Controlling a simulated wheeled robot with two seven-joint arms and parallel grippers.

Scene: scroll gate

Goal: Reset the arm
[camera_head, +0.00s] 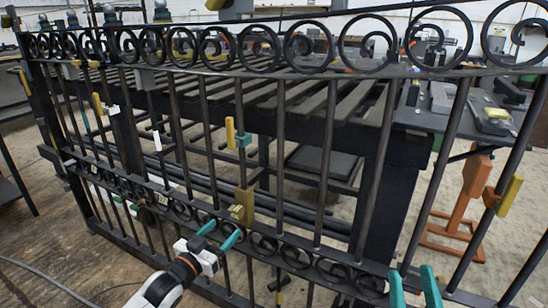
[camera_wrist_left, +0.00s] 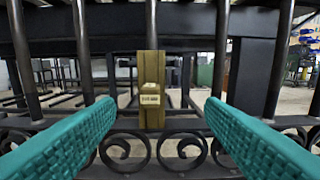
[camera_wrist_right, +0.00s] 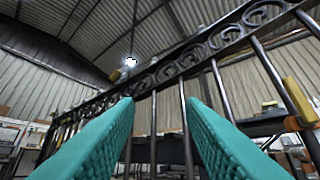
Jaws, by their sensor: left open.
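My left gripper (camera_head: 219,234) is in front of the lower scroll band of the black iron gate (camera_head: 328,160). Its teal fingers are apart with nothing between them. In the left wrist view an ochre block (camera_wrist_left: 150,62) with a small lettered tan piece (camera_wrist_left: 151,100) on its front stands beyond the fingers, centred in the gap. The same block (camera_head: 245,199) shows just right of the left gripper in the head view. My right gripper (camera_head: 414,288) is at the bottom right. Its fingers (camera_wrist_right: 160,108) are apart and empty, tilted up towards the gate's upper scrolls.
Several yellow and teal pieces sit on the gate bars, such as a yellow one (camera_head: 230,133) near the middle and another (camera_head: 509,195) at the right. A slatted dark table and an orange stand (camera_head: 467,200) are behind the gate. Bare floor lies at left.

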